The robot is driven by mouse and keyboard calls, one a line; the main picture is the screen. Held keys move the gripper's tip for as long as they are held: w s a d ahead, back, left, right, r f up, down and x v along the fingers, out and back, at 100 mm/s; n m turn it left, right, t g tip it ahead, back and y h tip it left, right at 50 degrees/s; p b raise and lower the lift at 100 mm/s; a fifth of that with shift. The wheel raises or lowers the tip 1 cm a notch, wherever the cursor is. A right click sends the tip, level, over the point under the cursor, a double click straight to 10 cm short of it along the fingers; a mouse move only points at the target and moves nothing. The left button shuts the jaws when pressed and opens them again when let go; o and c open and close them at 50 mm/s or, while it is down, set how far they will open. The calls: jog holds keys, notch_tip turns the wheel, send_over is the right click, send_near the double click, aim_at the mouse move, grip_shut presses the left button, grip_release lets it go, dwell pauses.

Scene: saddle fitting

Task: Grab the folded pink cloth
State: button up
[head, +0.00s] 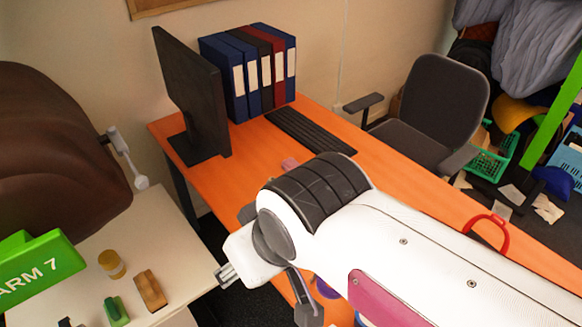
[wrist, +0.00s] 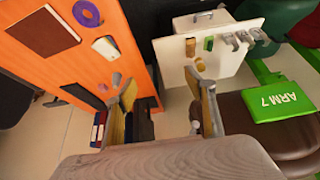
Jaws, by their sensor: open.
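A small pink piece (head: 290,164), likely the folded cloth, shows on the orange desk in the head view. It lies beside the keyboard, and my arm may hide part of it.
The orange desk (head: 390,175) holds a monitor (head: 190,98), binders (head: 250,75) and a keyboard (head: 310,131). A purple ring (wrist: 86,13) and a brown notebook (wrist: 43,32) lie further along. A white side table (head: 185,250) with a jar (head: 111,264) stands left. An office chair (head: 440,110) stands behind.

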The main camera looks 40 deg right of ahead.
jog(key=shift+w, duration=0.1)
jog(key=w+d+r+m+t+h, duration=0.1)
jog(key=w+d+h, duration=0.1)
jog(key=w+d, duration=0.55)
jog(key=w+d+r+t+h, duration=0.1)
jog(key=w+d, duration=0.4)
jog(key=w, duration=0.5)
jog(key=w+d+f+t+h, duration=0.1)
jog(key=w+d+f, duration=0.1)
jog(key=w+d, duration=0.5)
jog(key=w+d+f+t, duration=0.1)
jog(key=w+d+f, duration=0.2)
jog(key=w+d, duration=0.45)
jog(key=w+d+f+t, duration=0.2)
jog(key=w+d+f, duration=0.2)
jog(key=d+f, duration=0.65)
jog(key=s+d+f+y, duration=0.1)
jog(key=f, duration=0.4)
jog(key=d+f+t+y, duration=0.1)
jog(key=d+f, duration=0.1)
jog(key=f, duration=0.3)
jog(key=s+d+f+y, duration=0.1)
jog(key=f, duration=0.4)
jog(key=shift+s+d+f+n+t, duration=0.1)
jog(key=shift+s+d+n+t, duration=0.2)
jog(key=shift+d+n+t, duration=0.1)
jog(key=shift+s+f+y, duration=0.25)
jog(key=shift+f+y, duration=0.15)
jog(key=shift+f, duration=0.05)
jog(key=shift+w, duration=0.1)
